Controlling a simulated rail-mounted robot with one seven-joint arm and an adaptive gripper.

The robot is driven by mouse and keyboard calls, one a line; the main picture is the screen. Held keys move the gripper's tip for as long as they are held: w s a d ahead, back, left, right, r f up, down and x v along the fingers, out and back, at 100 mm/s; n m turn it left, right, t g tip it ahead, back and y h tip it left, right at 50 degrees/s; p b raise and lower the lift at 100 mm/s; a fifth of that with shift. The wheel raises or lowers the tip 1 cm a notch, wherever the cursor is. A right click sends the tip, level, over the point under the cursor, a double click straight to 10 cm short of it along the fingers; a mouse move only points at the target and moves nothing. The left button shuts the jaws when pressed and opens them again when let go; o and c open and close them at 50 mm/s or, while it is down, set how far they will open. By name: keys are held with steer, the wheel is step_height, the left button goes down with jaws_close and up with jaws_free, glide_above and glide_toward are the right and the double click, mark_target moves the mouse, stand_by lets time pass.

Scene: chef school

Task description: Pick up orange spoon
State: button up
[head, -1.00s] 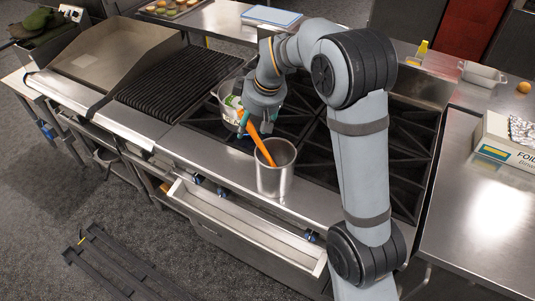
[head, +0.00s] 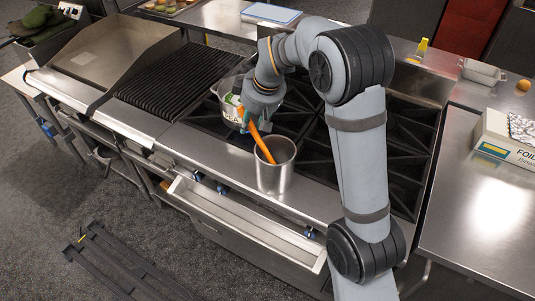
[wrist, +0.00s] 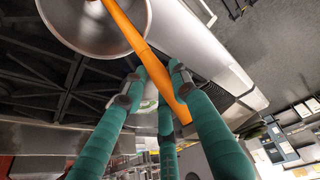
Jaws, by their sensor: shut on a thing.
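The orange spoon (head: 262,143) leans in a tall metal pot (head: 275,178), with its handle sticking out up and to the left. The spoon's lower end is hidden inside the pot. My gripper (head: 244,122) is at the upper part of the handle, above and left of the pot rim, and is shut on it. In the wrist view, the teal fingers (wrist: 158,75) close around the orange spoon (wrist: 138,44), which runs back into the metal pot (wrist: 62,38). The spoon's handle end passes between the fingers.
The pot stands at the front edge of the black stove grates (head: 400,165). An open drawer (head: 245,225) juts out below the front edge. A foil box (head: 506,142) lies on the right counter.

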jaws_close()
steer(key=shift+r, duration=0.1)
